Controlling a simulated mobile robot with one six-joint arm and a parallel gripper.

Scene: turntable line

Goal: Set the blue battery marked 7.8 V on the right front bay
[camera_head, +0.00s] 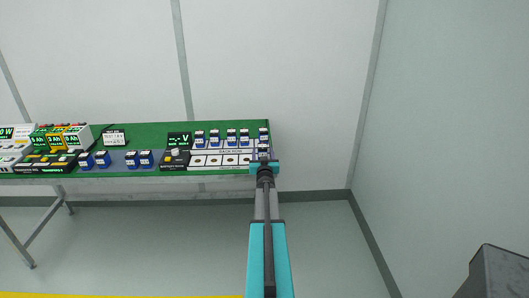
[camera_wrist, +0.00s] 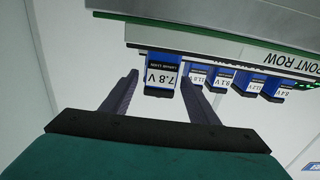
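The blue battery marked 7.8 V (camera_wrist: 162,73) appears upside down in the wrist view, between the two fingers of my gripper (camera_wrist: 160,80). A narrow gap shows at its left side; at its right side the finger is very close. In the head view my gripper (camera_head: 264,163) is at the right end of the green table, in front of a blue battery (camera_head: 264,134) that seems to be the same one. Whether it stands on a surface is unclear. The front row bays (camera_head: 230,160) left of my gripper look empty; my gripper may hide part of the right end.
Several other blue batteries (camera_head: 214,135) stand along the back row, and more (camera_head: 131,159) stand left of a black meter (camera_head: 176,160). Larger battery packs (camera_head: 75,138) crowd the left end of the table (camera_head: 150,130). A dark box (camera_head: 497,272) is at the lower right.

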